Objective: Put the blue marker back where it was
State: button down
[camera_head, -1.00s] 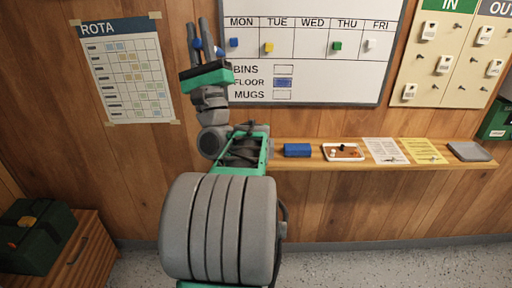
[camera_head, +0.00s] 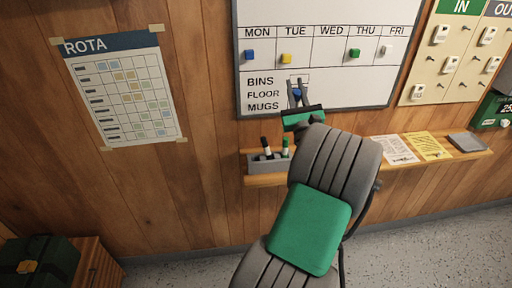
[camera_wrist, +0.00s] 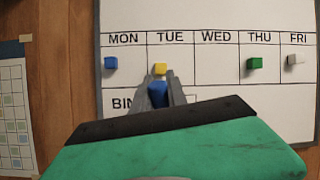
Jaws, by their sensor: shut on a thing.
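My gripper (camera_head: 296,88) is in front of the lower part of the whiteboard, beside the BINS, FLOOR and MUGS list. It is shut on a blue thing (camera_head: 297,95), which I take to be the blue marker. In the wrist view my gripper (camera_wrist: 160,85) shows this blue piece (camera_wrist: 157,94) between the two fingers; its full shape is hidden. A grey marker holder (camera_head: 262,167) is on the wall shelf, left of my arm. A black-topped marker (camera_head: 265,146) and a green-topped marker (camera_head: 285,148) stand in it.
The whiteboard (camera_head: 270,15) carries blue (camera_head: 249,55), yellow (camera_head: 286,58), green (camera_head: 354,53) and white (camera_head: 387,49) magnets. Papers (camera_head: 394,150) and a grey pad (camera_head: 467,142) lie on the shelf (camera_head: 265,180) at right. My arm hides the shelf's middle.

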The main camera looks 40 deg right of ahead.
jog(key=f+y+p, duration=0.1)
jog(key=s+f+y+p, duration=0.1)
jog(key=f+y, duration=0.1)
jog(key=a+f+y+p, duration=0.1)
jog(key=shift+s+a+f+g+y, duration=0.1)
jog(key=shift+s+f+g+y, duration=0.1)
jog(key=shift+f+g+y, duration=0.15)
jog(key=a+f+n+g+y+p, duration=0.1)
jog(key=a+f+y+p, duration=0.2)
jog(key=a+f+y, duration=0.15)
jog(key=shift+h, duration=0.5)
jog(key=w+f+b, duration=0.2)
jog(key=w+f, duration=0.2)
jog(key=w+f+b, duration=0.3)
jog(key=w+f, duration=0.1)
jog(key=f, duration=0.1)
jog(key=w+a+f+b, duration=0.1)
jog(key=w+f+b, duration=0.1)
jog(key=w+f, duration=0.2)
jog(key=shift+w+f+b, duration=0.3)
jog(key=shift+w+f, duration=0.1)
jog(key=shift+w, duration=0.1)
jog(key=shift+r, duration=0.2)
jog(key=c, duration=1.6)
grip_release()
